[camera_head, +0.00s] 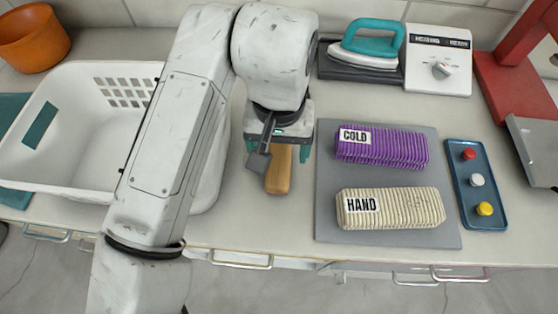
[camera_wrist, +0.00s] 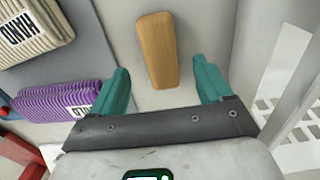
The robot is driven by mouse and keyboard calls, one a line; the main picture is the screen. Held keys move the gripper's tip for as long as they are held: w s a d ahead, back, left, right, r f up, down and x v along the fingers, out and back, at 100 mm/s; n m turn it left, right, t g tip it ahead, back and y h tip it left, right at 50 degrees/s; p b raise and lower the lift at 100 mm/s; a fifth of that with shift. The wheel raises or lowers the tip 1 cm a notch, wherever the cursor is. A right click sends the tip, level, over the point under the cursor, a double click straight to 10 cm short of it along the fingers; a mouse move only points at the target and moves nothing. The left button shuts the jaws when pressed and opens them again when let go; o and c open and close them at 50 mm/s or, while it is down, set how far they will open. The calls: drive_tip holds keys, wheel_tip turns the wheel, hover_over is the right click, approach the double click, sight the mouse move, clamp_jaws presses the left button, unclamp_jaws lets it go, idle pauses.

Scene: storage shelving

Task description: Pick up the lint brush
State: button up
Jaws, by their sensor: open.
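The lint brush appears as a tan wooden block (camera_head: 279,174) on the counter, left of the grey mat. In the head view my gripper hides its far end. In the wrist view the lint brush (camera_wrist: 158,48) lies just beyond my gripper (camera_wrist: 160,77), lined up between the two teal fingers. In the head view my gripper (camera_head: 278,151) points down over the brush's far end. I cannot tell the exact height between them.
A grey mat (camera_head: 387,178) holds a purple COLD bundle (camera_head: 384,150) and a cream HAND bundle (camera_head: 405,208). A blue tray (camera_head: 457,190) of buttons lies right. A white basket (camera_head: 78,150) stands left. An iron (camera_head: 366,48) and white dial box (camera_head: 438,62) are behind.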

sight(279, 161)
drive_tip(key=shift+w+f, duration=0.15)
drive_tip(key=shift+f, duration=1.35)
drive_tip(key=shift+w+f, duration=0.1)
drive_tip(key=shift+f, duration=1.4)
drive_tip(key=shift+c, duration=0.2)
drive_tip(key=c, duration=1.1)
